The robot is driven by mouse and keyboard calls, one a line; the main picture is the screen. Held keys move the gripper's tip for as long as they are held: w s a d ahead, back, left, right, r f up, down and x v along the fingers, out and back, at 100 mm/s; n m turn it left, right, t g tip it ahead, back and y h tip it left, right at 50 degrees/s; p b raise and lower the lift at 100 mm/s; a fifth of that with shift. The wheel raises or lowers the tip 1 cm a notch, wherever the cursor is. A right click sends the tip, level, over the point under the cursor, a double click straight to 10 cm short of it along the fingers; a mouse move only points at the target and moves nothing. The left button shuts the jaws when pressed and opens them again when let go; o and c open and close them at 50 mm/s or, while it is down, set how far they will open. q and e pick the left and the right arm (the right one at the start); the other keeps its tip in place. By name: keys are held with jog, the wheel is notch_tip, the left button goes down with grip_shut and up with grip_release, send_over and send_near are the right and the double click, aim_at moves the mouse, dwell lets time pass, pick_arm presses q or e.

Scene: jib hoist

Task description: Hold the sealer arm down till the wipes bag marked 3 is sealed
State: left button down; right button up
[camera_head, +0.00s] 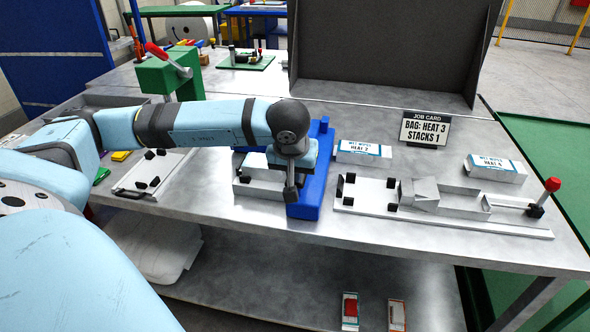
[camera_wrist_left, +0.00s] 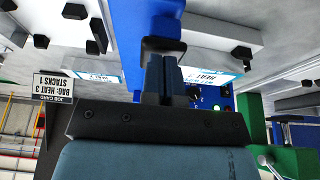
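The blue sealer (camera_head: 310,185) stands on the grey bench. My left gripper (camera_head: 290,192) points down at its front part, fingers together with no gap visible; contact with the sealer arm is unclear. In the left wrist view the gripper (camera_wrist_left: 163,58) is in front of the blue sealer body (camera_wrist_left: 145,20), and a small green light (camera_wrist_left: 216,108) glows on its panel. A wipes bag with a "HEAT" label (camera_wrist_left: 208,75) lies beside the sealer; its number is unreadable. Behind my arm the head view hides that bag. My right gripper is out of view.
A job card (camera_head: 425,129) reads bag heat 3, stacks 1. Wipes bags marked 2 (camera_head: 363,152) and 4 (camera_head: 497,169) lie to the right. A metal fixture (camera_head: 440,203) with a red-knobbed lever (camera_head: 550,186) sits front right. A green press (camera_head: 168,75) stands left.

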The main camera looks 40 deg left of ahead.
pick_arm(q)
notch_tip(320, 180, up, 4)
jog(key=shift+s+r+p, duration=0.1)
jog(key=shift+r+p, duration=0.1)
jog(key=shift+p, duration=0.4)
jog(key=s+d+v, duration=0.1)
jog(key=v, duration=0.8)
jog(key=shift+s+f, duration=0.35)
